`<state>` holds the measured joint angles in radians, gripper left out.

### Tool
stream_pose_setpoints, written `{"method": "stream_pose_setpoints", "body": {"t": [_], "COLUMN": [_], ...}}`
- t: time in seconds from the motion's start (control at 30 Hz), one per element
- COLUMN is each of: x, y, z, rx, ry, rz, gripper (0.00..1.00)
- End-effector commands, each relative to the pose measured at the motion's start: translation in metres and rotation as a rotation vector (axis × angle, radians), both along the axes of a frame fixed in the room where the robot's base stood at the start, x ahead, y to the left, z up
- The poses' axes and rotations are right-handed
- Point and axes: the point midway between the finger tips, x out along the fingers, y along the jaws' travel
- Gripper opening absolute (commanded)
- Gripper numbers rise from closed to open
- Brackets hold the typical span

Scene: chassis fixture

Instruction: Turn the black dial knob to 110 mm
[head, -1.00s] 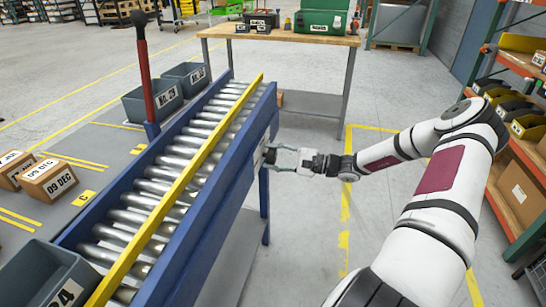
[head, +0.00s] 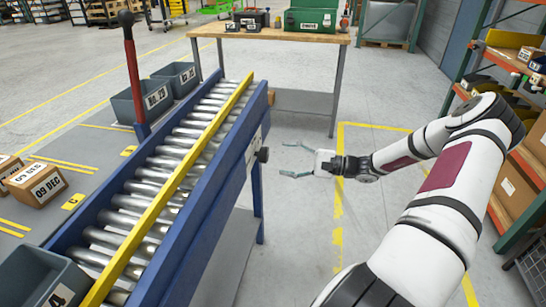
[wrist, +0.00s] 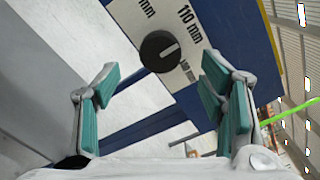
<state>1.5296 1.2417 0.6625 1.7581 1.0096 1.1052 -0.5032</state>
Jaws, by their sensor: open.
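The black dial knob (head: 263,154) sticks out from the side of the blue conveyor frame (head: 215,185), and it also shows in the wrist view (wrist: 158,52). Its white pointer line lies to the right of its centre, roughly between the "110 mm" label (wrist: 189,22) and a lower, slanted label (wrist: 187,71) that is hard to read. Another label ending in "mm" is at upper left. My gripper (head: 283,159) is open and empty, to the right of the knob and apart from it. In the wrist view its green-padded fingers (wrist: 163,72) spread either side of the knob.
A yellow rail (head: 180,178) runs along the rollers. A red post (head: 132,75) stands beyond the conveyor. A workbench (head: 270,36) is behind, and shelving (head: 505,110) stands at the right. The floor around my gripper is clear.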

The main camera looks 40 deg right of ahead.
Motion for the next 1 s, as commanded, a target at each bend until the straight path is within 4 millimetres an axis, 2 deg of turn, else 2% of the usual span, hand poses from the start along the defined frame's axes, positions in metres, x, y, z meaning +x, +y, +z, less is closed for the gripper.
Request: {"method": "stream_pose_setpoints", "body": {"t": [0.1,0.3,1.0], "x": [-0.016,-0.032,-0.034], "y": [-0.013,-0.024,-0.026], "z": [0.000,0.000,0.000], "rx": [0.000,0.000,0.001], "ry": [0.000,0.000,0.000], "rz": [-0.001,0.001,0.001], "gripper": [0.64,0.64,0.64]}}
